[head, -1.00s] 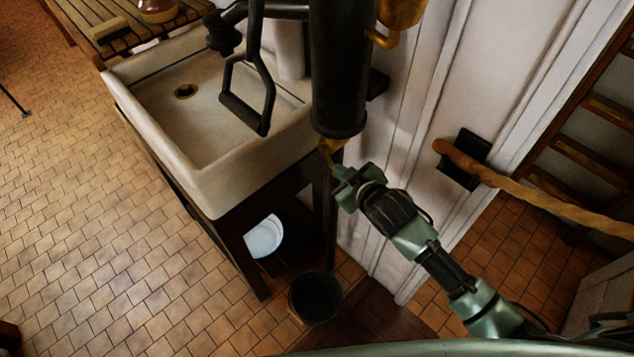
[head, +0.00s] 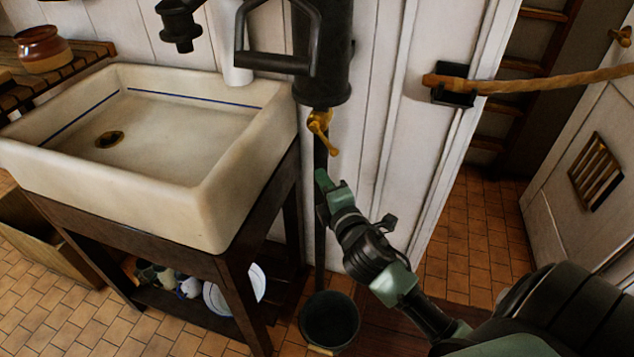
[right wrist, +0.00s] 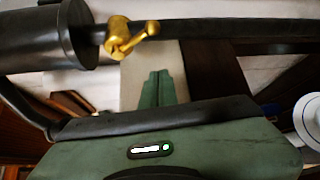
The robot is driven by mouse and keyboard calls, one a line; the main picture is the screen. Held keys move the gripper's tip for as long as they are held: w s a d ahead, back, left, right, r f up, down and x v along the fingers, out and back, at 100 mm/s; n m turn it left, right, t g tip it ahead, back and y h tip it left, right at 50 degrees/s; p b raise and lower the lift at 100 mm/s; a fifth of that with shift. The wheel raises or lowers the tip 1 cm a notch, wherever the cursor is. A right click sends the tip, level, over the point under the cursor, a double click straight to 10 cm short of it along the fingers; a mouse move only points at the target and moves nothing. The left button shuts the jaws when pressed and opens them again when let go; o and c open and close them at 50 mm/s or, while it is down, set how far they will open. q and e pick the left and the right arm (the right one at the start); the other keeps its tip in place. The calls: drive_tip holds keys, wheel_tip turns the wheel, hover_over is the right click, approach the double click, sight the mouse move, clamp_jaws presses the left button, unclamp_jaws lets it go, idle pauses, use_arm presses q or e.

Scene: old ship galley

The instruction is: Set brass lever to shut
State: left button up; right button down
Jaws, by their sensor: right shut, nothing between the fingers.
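The brass lever (head: 325,134) is on a small brass cock under a black pump cylinder (head: 322,60), on a dark vertical pipe. In the head view it slants down and to the right. In the right wrist view the lever (right wrist: 140,38) stands at a slant to the pipe. My right gripper (head: 322,182) is below the lever, apart from it, pointing up. Its fingers (right wrist: 158,80) are together and empty in the right wrist view. My left gripper is not in view.
A white sink (head: 180,175) on a dark wooden stand is left of the pipe. A dark bucket (head: 330,322) stands on the floor below. A rope (head: 550,84) runs from a black wall bracket at right. A black pump handle (head: 275,62) hangs before the cylinder.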

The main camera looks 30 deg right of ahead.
sight(325, 140)
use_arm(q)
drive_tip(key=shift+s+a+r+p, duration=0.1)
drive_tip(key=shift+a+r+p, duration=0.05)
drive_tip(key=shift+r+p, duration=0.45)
use_arm(e)
drive_tip(key=w+d, duration=0.4)
drive_tip(key=w, duration=0.1)
drive_tip(key=shift+w+d, duration=0.35)
drive_tip(key=shift+d, duration=0.05)
